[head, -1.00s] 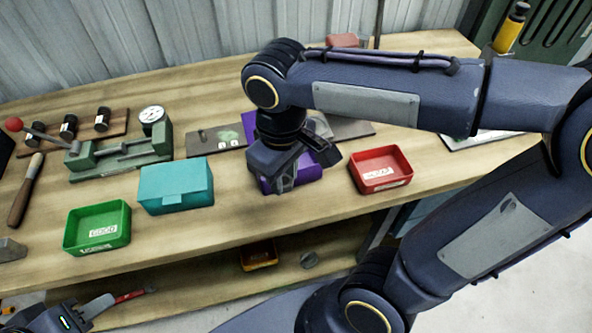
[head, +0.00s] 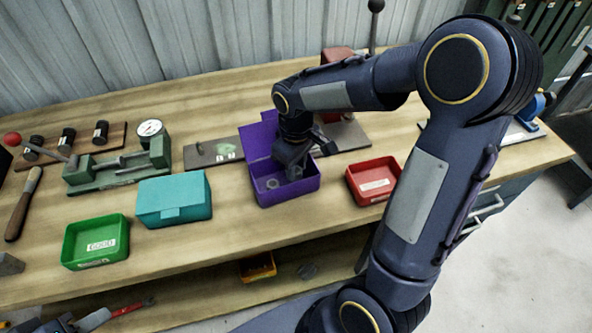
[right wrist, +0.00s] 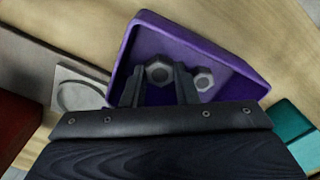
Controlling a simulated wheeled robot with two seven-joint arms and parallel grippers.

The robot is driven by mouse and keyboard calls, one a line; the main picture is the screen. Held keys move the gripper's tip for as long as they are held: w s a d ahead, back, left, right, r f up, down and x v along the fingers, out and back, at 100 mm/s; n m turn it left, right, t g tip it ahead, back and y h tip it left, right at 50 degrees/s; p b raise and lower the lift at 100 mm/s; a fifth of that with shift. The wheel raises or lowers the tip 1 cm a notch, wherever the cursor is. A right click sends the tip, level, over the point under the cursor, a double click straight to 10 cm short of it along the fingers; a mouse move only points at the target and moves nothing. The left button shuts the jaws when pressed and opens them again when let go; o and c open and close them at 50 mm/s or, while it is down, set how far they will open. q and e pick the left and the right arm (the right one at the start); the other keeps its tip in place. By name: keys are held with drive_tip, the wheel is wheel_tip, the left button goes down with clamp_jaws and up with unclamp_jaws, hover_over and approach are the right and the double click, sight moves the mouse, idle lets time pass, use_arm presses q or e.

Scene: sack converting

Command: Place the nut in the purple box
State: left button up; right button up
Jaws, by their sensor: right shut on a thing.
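The purple box (head: 291,194) stands on the workbench with its lid (head: 259,138) open at the back. My right gripper (head: 292,174) points down into the box. In the right wrist view, its two fingers (right wrist: 159,88) are shut on a hex nut (right wrist: 159,73), over the inside of the box (right wrist: 224,57). A second hex nut (right wrist: 204,80) lies in the box beside the right finger. I cannot tell whether the held nut touches the box floor. A nut (head: 271,184) also shows in the box in the head view. My left gripper is out of view.
A red tray (head: 375,184) stands right of the purple box. A teal closed box (head: 174,205) and a green tray (head: 96,257) stand to the left. A green fixture with a dial (head: 117,166) is at the back left. Bare bench lies in front of the boxes.

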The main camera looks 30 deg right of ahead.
drive_tip(key=shift+f, duration=1.05)
drive_tip(key=shift+f, duration=0.15)
drive_tip(key=o, duration=0.7)
